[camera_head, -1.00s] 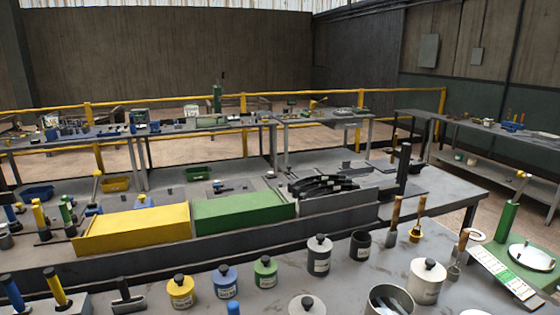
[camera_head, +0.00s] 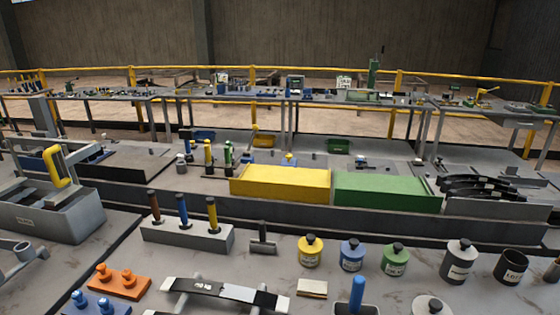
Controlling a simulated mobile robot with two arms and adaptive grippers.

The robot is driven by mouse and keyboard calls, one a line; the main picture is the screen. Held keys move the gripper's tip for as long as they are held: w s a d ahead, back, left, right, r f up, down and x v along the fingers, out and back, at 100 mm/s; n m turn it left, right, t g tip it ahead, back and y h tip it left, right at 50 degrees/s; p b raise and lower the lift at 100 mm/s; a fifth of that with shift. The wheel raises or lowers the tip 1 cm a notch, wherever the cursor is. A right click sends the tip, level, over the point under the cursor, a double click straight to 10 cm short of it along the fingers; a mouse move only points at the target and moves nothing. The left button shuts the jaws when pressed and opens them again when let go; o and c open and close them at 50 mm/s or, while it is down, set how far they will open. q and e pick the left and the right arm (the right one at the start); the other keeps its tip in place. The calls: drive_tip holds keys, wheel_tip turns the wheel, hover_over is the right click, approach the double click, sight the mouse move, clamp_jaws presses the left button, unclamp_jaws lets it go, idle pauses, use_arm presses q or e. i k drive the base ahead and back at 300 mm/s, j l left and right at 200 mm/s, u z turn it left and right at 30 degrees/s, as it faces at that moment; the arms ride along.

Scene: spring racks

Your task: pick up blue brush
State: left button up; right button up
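I cannot tell for sure which thing is the blue brush. A tool with a blue handle (camera_head: 183,210) stands upright in a grey holder block (camera_head: 190,236) on the near bench, between a brown-handled tool (camera_head: 154,206) and a yellow-handled tool (camera_head: 212,214). Its lower end is hidden in the block. Another upright blue handle (camera_head: 357,293) rises from a dark base at the bottom edge, which is partly cut off. Neither of my grippers is in view.
Yellow (camera_head: 310,252), blue (camera_head: 351,255) and green (camera_head: 394,260) lidded pots stand right of the holder. A black-and-white curved strip (camera_head: 225,292) and orange pegged block (camera_head: 119,282) lie in front. A yellow box (camera_head: 280,184) and green box (camera_head: 382,191) stand behind.

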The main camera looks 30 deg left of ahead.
sight(184, 225)
drive_tip(key=u, duration=1.65)
